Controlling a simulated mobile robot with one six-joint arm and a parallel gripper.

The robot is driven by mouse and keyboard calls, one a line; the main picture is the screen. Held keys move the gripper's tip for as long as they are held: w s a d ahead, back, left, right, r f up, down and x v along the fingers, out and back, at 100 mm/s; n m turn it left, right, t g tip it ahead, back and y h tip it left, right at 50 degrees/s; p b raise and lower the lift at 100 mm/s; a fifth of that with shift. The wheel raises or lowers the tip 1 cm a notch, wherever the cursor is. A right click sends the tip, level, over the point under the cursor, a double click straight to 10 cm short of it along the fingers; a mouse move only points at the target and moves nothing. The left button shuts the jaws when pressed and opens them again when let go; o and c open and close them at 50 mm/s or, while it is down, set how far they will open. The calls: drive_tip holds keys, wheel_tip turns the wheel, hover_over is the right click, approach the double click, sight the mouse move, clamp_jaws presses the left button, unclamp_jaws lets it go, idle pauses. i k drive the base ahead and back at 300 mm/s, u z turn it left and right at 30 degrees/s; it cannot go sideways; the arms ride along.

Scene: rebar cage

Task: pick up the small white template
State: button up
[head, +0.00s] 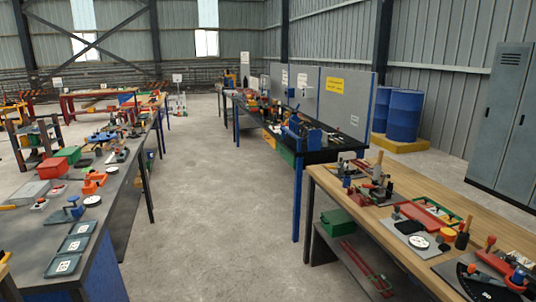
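I cannot tell for sure which thing is the small white template. A small white round piece (418,242) lies on the wooden bench (345,192) at the right, beside a dark flat pad (408,227). Another white round piece (92,201) lies on the grey bench at the left, near a blue tool with an upright knob (75,208). Both are small at this distance, and their markings are too fine to read. My gripper does not show in this view.
A concrete aisle (205,205) runs clear between the benches. Grey-blue trays (63,265) line the left bench (30,235). A red-and-green frame (430,213) and several tools crowd the right bench. Blue drums (404,115) and a grey locker (500,120) stand behind.

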sight(437, 210)
drive_tip(key=z, duration=4.55)
drive_tip(key=i, duration=0.1)
drive_tip(key=u, duration=3.1)
